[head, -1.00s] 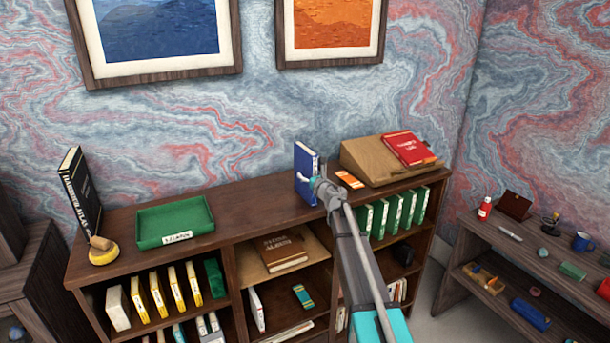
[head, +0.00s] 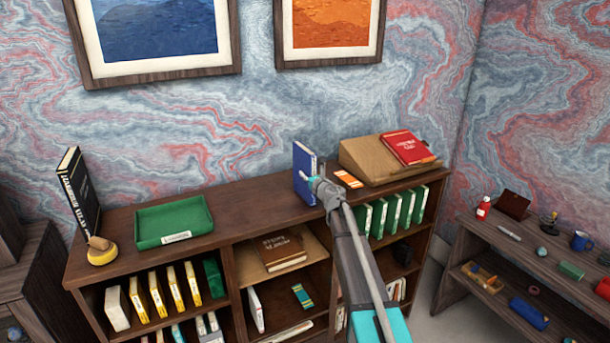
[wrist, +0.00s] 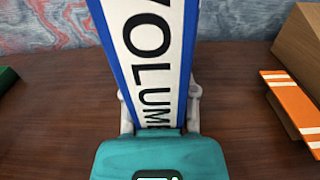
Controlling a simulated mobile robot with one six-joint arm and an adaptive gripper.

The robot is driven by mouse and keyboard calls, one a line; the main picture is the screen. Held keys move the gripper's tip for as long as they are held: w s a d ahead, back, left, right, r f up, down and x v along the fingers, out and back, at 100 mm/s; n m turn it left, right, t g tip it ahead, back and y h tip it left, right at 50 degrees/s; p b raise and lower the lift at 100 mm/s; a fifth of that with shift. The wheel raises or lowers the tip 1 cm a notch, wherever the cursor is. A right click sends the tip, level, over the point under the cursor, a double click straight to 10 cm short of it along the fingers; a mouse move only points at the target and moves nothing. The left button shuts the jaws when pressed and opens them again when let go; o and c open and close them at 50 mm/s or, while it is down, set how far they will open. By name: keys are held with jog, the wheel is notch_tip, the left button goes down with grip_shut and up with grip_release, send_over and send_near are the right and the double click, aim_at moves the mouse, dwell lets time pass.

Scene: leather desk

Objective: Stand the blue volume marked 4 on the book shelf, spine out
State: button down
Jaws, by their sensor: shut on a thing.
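A blue book (head: 304,172) stands upright on or just above the top of the bookcase (head: 235,213), right of its middle. In the wrist view the blue volume (wrist: 151,60) shows a white spine panel reading "VOLUM", facing the camera; its number is hidden. My gripper (head: 316,184) is shut on the book low on its sides, with one finger on each side in the wrist view (wrist: 160,105). I cannot tell whether the book's bottom touches the wood.
An orange striped book (head: 348,179) and a sloped stand (head: 365,160) with a red book (head: 408,148) are to the right. A green tray (head: 174,222) and a black upright book (head: 79,190) are at left. Green volumes (head: 392,213) and yellow-spined books (head: 175,287) fill compartments below.

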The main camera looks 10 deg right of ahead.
jog(key=shift+r, duration=0.1)
notch_tip(320, 180, up, 3)
jog(key=p, duration=0.3)
jog(key=s+d+r+p, duration=0.2)
jog(key=s+r+p, duration=0.7)
jog(key=s, duration=0.4)
jog(key=shift+s+d+r+p, duration=0.25)
jog(key=shift+s+r+p, duration=0.15)
jog(key=shift+p, duration=0.15)
jog(key=b, duration=0.8)
send_near(307, 166)
jog(key=s, duration=0.2)
jog(key=shift+w+r, duration=0.15)
jog(key=shift+r, duration=0.1)
jog(key=shift+a, duration=0.15)
